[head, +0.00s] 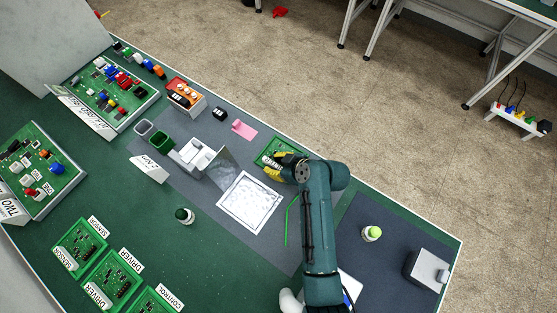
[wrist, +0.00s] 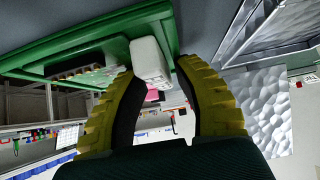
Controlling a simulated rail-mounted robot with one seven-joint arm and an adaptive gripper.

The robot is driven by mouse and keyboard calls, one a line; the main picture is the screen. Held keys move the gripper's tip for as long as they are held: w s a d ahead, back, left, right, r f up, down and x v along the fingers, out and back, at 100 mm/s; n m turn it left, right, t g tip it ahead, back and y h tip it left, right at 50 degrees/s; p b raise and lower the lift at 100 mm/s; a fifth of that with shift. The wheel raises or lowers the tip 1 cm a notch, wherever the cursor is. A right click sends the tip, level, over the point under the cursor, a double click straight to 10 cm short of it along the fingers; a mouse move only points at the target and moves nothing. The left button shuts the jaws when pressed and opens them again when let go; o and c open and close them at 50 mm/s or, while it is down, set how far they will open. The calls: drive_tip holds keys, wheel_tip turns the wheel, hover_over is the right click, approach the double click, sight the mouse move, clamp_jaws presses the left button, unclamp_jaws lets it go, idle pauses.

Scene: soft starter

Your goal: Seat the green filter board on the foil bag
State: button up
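The green filter board (head: 271,151) is near the far edge of the workbench. In the wrist view its green edge (wrist: 95,42) fills the upper left, with a white block (wrist: 150,60) on it. My gripper (head: 284,165) is at the board's lower right side. In the wrist view my gripper's yellow fingers (wrist: 158,72) stand apart with the white block at their tips. Whether they press on it is unclear. The foil bag (head: 249,202) lies flat on the grey mat, in front and left of my gripper; its crinkled silver surface (wrist: 262,105) shows at right in the wrist view.
A grey stand with a clear panel (head: 222,165) rises left of the foil bag. A green strip (head: 287,219) lies right of it. A pink piece (head: 244,130) and a black block (head: 219,113) lie left of the board. A green-topped bottle (head: 371,233) stands at right.

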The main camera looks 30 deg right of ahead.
drive_tip(key=shift+s, duration=0.1)
clamp_jaws()
wheel_tip(320, 180, up, 10)
drive_tip(key=shift+r+p, duration=0.1)
drive_tip(key=shift+p, duration=0.7)
